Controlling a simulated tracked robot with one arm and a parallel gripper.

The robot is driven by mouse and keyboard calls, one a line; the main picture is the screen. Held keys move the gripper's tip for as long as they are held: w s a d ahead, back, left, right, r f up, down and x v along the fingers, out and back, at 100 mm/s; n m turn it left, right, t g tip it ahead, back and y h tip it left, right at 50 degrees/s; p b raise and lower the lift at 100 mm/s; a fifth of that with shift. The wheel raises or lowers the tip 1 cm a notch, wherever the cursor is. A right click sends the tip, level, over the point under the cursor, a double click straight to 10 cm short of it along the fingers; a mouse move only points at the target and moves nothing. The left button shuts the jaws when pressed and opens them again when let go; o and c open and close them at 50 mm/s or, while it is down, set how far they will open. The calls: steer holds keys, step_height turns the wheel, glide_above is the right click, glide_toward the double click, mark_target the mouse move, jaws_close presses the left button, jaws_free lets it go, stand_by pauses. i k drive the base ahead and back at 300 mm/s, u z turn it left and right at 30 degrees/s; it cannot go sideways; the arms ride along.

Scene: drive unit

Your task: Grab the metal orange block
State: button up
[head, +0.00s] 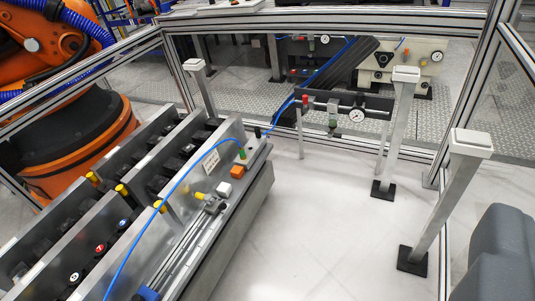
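A small orange block (236,172) sits on top of the grey metal unit, near its far right end.
The grey unit (262,187) fills the lower left, with a blue hose across it. Posts with white caps (470,142) stand on the right. A dark grey rounded shape (500,255) fills the lower right corner. White floor (320,230) lies clear between.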

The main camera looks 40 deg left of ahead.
mark_target(236, 172)
steer(key=u, duration=0.2)
steer(key=i, duration=1.3)
steer(key=u, duration=0.6)
steer(key=i, duration=1.35)
steer(key=u, duration=0.35)
